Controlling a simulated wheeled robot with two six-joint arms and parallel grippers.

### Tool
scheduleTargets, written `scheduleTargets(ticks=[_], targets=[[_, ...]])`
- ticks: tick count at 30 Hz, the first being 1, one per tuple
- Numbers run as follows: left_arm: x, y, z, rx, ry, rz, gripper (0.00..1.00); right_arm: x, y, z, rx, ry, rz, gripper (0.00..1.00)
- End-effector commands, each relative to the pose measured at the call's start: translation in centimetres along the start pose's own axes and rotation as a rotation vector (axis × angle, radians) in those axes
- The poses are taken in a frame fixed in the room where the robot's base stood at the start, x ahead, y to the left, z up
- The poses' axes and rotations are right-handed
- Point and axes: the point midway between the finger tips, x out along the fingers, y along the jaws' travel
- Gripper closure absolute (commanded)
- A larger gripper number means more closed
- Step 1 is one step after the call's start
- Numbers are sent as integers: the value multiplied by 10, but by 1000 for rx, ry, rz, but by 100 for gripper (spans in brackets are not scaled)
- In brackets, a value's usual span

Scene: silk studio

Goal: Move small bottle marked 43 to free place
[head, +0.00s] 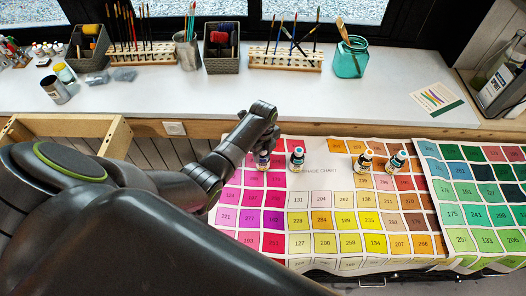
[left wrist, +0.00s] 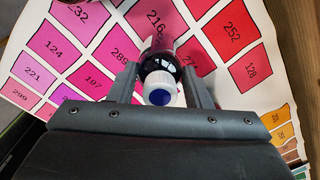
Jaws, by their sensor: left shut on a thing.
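My left gripper (head: 259,150) is over the pink and magenta squares of the colour chart (head: 317,176). In the left wrist view the gripper (left wrist: 163,80) is shut on a small bottle (left wrist: 160,83) with a white cap and a blue dot on top. The bottle also shows partly under the gripper in the head view (head: 262,162). Its number cannot be read, and I cannot tell whether it touches the chart. Three other small bottles stand on the chart: one dark with a teal top (head: 297,158), an orange-brown one (head: 363,163), and another teal-topped one (head: 395,163).
A green chart (head: 470,200) lies to the right. Behind is a white counter (head: 220,100) with brush racks (head: 285,60), dark baskets (head: 222,50) and a teal jar (head: 350,58). Bare chart squares lie in front of the bottles.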

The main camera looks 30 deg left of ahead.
Motion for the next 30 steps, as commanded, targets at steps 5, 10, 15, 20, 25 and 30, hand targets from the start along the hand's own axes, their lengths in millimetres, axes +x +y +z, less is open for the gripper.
scheduleTargets(ticks=[5, 10, 15, 20, 25, 30], targets=[[3, 0, 0, 0, 0, -1, 52, 2, 4, 0, -2, 0, 5, 64], [2, 0, 0, 0, 0, 0, 34, 1, 7, 0, -4, 0, 9, 64], [2, 0, 0, 0, 0, 0, 34, 1, 8, 0, -4, 0, 9, 64], [-2, 0, 0, 0, 0, 0, 34, -1, 8, 0, -4, 0, 9, 64], [-20, -1, 1, 1, -2, -4, 34, 0, 7, 0, -4, -1, 9, 64], [-51, -1, 1, 0, -3, -5, 34, 1, 7, 1, -3, -1, 8, 64]])
